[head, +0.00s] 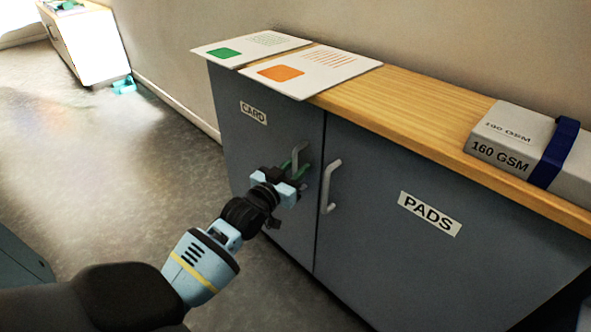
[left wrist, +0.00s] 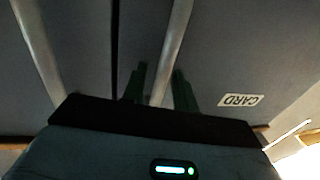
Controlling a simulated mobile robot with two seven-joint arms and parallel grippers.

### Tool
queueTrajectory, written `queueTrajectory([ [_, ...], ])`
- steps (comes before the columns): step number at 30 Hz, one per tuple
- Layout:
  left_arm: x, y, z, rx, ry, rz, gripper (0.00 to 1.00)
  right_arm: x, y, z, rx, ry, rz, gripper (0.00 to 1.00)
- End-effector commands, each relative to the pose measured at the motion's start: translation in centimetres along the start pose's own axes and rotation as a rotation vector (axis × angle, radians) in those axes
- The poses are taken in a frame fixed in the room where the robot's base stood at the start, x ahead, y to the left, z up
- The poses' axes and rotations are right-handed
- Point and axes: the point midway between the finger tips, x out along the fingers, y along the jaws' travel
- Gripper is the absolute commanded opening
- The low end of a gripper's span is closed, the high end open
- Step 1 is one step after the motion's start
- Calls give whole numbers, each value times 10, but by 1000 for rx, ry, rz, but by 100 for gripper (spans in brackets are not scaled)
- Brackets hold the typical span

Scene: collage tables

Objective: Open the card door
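The grey card door (head: 250,140), marked CARD, is the left door of a low cabinet and looks shut, flush with the door beside it. Its upright metal bar handle (head: 297,155) is near the door's right edge. My left gripper (head: 296,170) is at this handle, its green fingers one on each side of the bar. In the left wrist view, the handle (left wrist: 172,50) runs between the fingers, which look apart with small gaps, and the CARD label (left wrist: 240,100) appears upside down. My right gripper is not in view.
The PADS door (head: 400,270), with its own handle (head: 331,185), is just to the right. Two printed sheets on the wooden top (head: 400,100) overhang its front edge above the card door. A 160 GSM pack (head: 510,140) lies at right. Floor (head: 130,170) at left is clear.

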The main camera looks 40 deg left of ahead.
Motion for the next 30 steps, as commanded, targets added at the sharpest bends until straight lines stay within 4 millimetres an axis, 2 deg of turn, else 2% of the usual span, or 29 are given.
queueTrajectory([
  [4, 0, 0, 0, 0, 0, 0, 28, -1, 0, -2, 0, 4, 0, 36],
  [9, 0, 0, 0, 0, 0, 0, 6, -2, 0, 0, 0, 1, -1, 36],
  [11, 0, 0, 0, 0, 0, 0, 0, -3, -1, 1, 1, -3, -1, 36],
  [23, -4, -1, 0, 1, 0, 7, 0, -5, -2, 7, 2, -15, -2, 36],
  [30, -26, -9, -1, 7, -2, 59, 0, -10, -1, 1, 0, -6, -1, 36],
])
